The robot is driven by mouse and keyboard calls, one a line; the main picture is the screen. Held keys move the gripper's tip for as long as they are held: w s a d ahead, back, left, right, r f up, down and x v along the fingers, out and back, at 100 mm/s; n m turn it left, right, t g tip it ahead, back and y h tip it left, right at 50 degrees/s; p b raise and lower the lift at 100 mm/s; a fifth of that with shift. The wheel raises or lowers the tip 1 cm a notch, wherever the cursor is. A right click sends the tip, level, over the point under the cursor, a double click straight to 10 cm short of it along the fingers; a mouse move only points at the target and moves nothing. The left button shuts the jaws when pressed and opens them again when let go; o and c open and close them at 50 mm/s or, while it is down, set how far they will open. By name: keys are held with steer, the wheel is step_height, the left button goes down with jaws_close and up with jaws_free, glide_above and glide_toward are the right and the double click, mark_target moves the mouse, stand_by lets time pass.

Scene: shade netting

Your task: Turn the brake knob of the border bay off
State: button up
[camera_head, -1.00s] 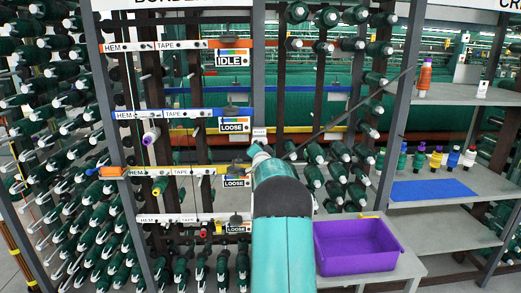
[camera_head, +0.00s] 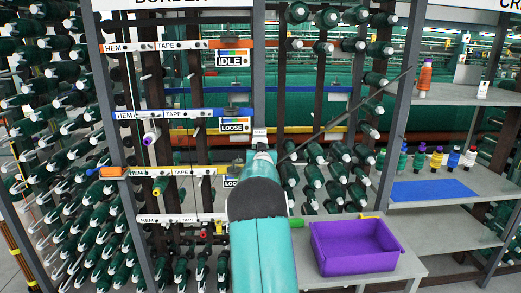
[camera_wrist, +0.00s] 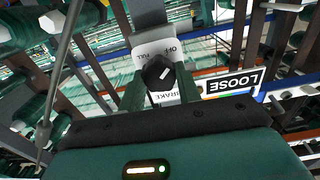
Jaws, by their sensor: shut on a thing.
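The brake knob (camera_wrist: 157,71) is black with a white pointer mark and sits on a white plate (camera_wrist: 146,45) lettered BRAKE and FULL, upside down in the wrist view. The pointer slants on the dial. My gripper (camera_wrist: 160,86) is shut on the knob, with one green finger on each side. In the head view my arm covers the knob and my fingers; only the top of a pale plate (camera_head: 259,134) shows above it. The border bay's sign (camera_head: 160,3) is cut off at the top.
LOOSE (camera_head: 234,125) and IDLE (camera_head: 229,60) cards hang by the HEM and TAPE rails. A thin dark rod (camera_head: 345,114) slants just right of my arm. A purple bin (camera_head: 355,262) stands at lower right.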

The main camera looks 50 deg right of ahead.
stand_by(0.3)
steer(key=o, duration=1)
steer(key=shift+c, duration=0.2)
steer(key=v, duration=1.4)
steer(key=shift+d, duration=0.1)
